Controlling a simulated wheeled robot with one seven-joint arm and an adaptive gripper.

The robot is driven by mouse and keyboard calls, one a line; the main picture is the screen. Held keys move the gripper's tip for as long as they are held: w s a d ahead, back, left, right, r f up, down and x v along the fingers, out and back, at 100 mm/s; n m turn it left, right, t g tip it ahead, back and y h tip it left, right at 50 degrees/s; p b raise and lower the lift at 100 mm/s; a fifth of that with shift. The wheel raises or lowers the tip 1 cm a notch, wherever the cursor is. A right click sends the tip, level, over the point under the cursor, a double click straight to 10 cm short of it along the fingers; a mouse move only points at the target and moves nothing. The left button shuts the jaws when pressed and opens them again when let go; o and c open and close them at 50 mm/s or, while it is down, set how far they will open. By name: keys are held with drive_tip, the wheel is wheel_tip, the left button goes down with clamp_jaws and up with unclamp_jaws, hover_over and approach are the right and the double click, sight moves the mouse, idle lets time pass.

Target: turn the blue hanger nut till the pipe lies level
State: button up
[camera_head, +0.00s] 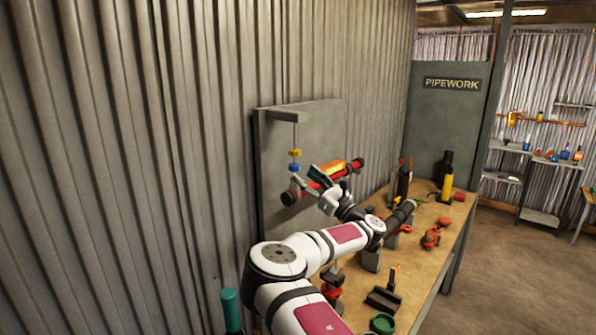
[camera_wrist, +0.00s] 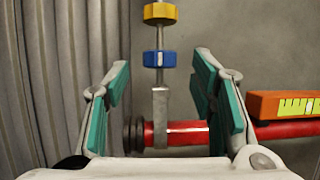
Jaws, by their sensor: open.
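The blue hanger nut (camera_wrist: 159,59) sits on a thin vertical rod below a yellow nut (camera_wrist: 160,13). In the head view the blue nut (camera_head: 295,167) and the yellow nut (camera_head: 295,153) hang under a bracket. The red pipe (camera_wrist: 180,132) is held by a grey hanger (camera_wrist: 160,105) near its black end. In the head view the pipe (camera_head: 345,171) slopes up to the right. My gripper (camera_wrist: 160,88) is open, its green pads left and right of the rod, with the blue nut seen beyond and between them. Nothing is gripped. The gripper also shows in the head view (camera_head: 306,188).
An orange level (camera_wrist: 285,104) with a yellow-green vial rests on the pipe, right of my gripper. The workbench (camera_head: 418,262) below holds tools and fittings. A corrugated wall stands at left.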

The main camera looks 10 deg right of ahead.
drive_tip(key=v, duration=0.6)
drive_tip(key=shift+s+r, duration=0.1)
